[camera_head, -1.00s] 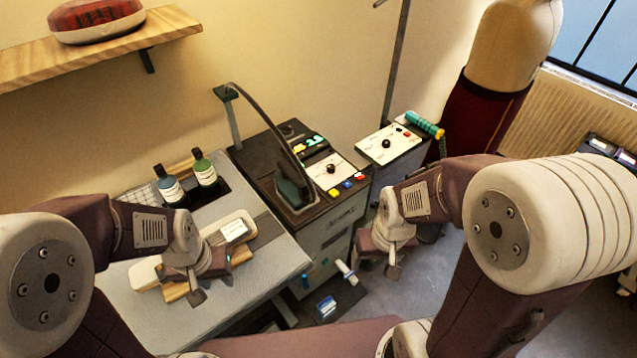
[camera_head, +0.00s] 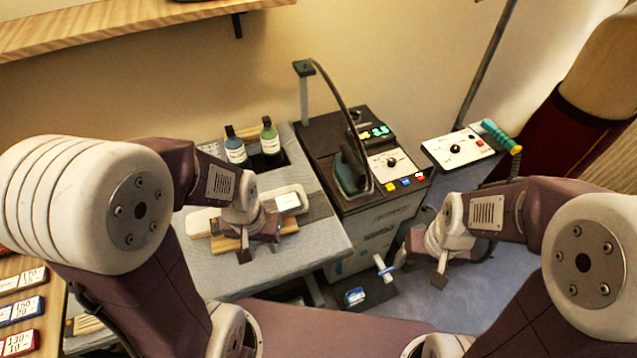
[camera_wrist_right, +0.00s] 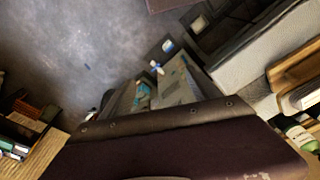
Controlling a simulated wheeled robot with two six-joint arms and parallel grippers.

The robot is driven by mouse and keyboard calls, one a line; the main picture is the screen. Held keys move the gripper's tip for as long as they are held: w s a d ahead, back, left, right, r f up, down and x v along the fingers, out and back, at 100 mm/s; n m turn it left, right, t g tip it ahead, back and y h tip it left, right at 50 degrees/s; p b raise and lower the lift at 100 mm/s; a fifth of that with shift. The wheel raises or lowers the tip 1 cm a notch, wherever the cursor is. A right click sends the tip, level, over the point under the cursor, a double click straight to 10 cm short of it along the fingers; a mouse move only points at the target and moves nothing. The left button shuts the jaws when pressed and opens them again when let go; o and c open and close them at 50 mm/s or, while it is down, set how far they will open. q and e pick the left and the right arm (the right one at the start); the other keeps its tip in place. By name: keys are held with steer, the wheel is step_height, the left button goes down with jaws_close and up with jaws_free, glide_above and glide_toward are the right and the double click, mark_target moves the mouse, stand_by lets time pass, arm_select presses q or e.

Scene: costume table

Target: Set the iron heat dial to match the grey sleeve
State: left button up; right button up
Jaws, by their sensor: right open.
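The iron heat dial (camera_head: 391,161) is a black knob on a white panel at the iron station. The dark iron (camera_head: 352,172) stands left of it, with green digits (camera_head: 375,132) behind. The grey cloth-covered board (camera_head: 305,250) lies left of the station. On it is a pale padded piece (camera_head: 290,200) with a white label; I cannot tell whether this is the sleeve. My left gripper (camera_head: 258,248) hangs over this piece, its jaw gap unclear. My right gripper (camera_head: 422,262) is open and empty, in front of the station and away from the dial.
Another white panel with a black knob (camera_head: 455,149) and a teal handle (camera_head: 500,135) stands right of the station. Coloured buttons (camera_head: 405,182) line the station's front. Numbered cards (camera_head: 22,310) lie at far left.

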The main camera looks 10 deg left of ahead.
stand_by(0.9)
steer(key=c, duration=0.5)
